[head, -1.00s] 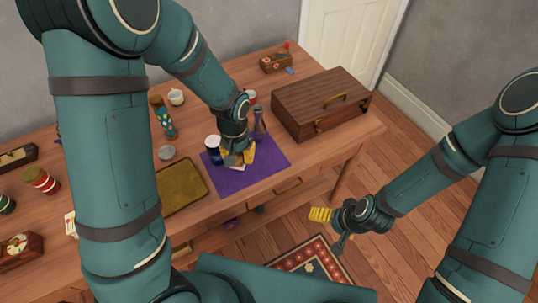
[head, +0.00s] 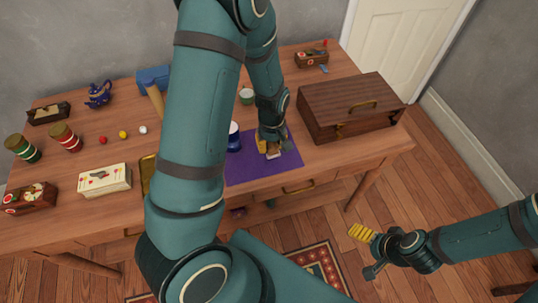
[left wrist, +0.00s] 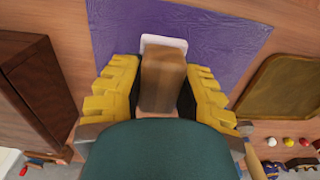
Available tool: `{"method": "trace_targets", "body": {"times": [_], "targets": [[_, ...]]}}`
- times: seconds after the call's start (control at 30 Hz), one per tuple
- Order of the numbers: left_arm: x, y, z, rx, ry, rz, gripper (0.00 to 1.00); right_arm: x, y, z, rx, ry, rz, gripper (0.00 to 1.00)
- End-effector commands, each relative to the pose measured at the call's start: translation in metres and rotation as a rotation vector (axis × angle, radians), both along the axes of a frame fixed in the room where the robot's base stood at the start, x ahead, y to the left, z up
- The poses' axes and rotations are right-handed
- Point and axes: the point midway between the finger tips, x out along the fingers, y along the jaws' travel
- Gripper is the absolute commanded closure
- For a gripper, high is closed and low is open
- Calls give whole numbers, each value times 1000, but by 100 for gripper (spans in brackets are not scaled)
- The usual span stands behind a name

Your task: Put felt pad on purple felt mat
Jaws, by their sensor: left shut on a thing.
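The purple felt mat (head: 245,170) lies flat on the table near its front edge; it also shows in the left wrist view (left wrist: 115,25). My left gripper (head: 268,147) is over the mat, pointing down. In the left wrist view its yellow fingers (left wrist: 158,85) are shut on a brown block with a white rounded base, which I take as the felt pad (left wrist: 160,75). The base is over the mat; I cannot tell whether it touches. My right gripper (head: 366,252) is empty and open, off the table's front right.
A blue can (head: 234,139) stands at the mat's left edge. A wooden chest (head: 350,108) stands to the right. A brass tray (head: 147,175) is partly hidden by my left arm. A card box (head: 104,180) and striped tins (head: 66,138) are further left.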

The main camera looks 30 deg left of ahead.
Motion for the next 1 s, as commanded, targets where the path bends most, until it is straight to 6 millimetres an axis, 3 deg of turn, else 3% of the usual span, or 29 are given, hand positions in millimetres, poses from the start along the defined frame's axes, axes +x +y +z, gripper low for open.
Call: {"method": "trace_targets", "body": {"times": [0.1, 0.33, 0.53, 0.93, 0.97, 1.0], "targets": [[0, 0, -21, 0, 1, -1, 100, -2, 0, -6, 0, 4, 3, 5], [0, 0, -36, 0, 0, -4, 100, -3, 0, -10, 2, 7, 5, 5], [0, 0, -63, 1, 1, -4, 100, -2, 0, -17, 1, 4, 5, 5], [0, 0, -68, 0, -1, -5, 100, -1, 0, -19, 1, 3, 4, 5], [0, 0, -68, 0, -1, -5, 61, -1, 0, -19, 0, 3, 4, 5], [0, 0, -67, 0, -1, -5, 47, -1, 0, -19, 0, 3, 4, 5]]}}
